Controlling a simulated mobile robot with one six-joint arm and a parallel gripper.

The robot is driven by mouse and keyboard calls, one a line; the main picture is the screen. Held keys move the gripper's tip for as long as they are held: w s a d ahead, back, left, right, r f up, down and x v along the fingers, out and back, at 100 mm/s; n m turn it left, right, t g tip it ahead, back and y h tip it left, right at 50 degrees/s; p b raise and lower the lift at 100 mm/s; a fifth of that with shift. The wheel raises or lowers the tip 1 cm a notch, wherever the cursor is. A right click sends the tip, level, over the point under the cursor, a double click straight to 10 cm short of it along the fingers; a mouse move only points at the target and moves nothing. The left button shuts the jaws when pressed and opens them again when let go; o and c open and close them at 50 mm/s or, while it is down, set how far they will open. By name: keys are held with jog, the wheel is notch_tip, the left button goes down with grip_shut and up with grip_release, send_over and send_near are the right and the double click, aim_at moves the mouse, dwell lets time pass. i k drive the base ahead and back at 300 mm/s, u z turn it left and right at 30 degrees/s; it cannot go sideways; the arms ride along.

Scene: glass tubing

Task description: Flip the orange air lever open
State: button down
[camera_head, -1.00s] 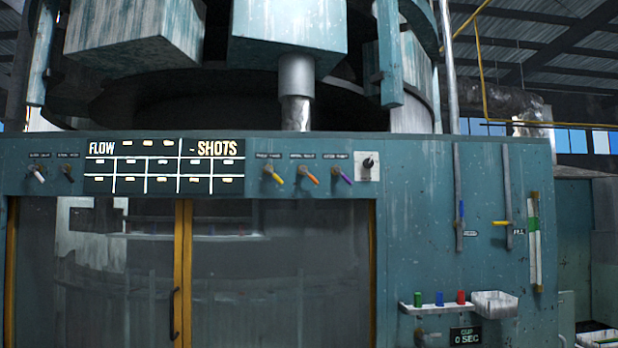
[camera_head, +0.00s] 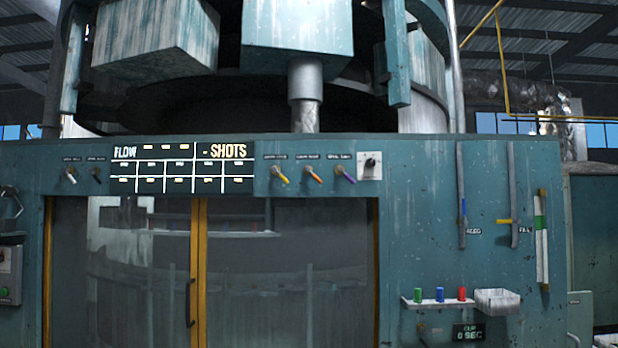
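An orange lever (camera_head: 314,175) sits on the teal machine panel, in the middle of a row of three. A yellow lever (camera_head: 281,174) is to its left and a purple lever (camera_head: 345,174) to its right. The orange handle slants down to the right. The small labels above the levers are too blurred to read, so I cannot tell which says air. A separate yellow-orange handle (camera_head: 504,221) lies across a pipe at the right. My gripper is not in view.
A display board (camera_head: 183,167) reading FLOW and SHOTS is left of the levers. Glass doors with yellow frames (camera_head: 198,275) are below. A shelf (camera_head: 432,303) with green, blue and red pieces and a white bin (camera_head: 497,300) juts out at lower right.

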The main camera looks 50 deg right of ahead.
aim_at(307, 168)
jog(key=z, duration=0.15)
jog(key=i, duration=0.9)
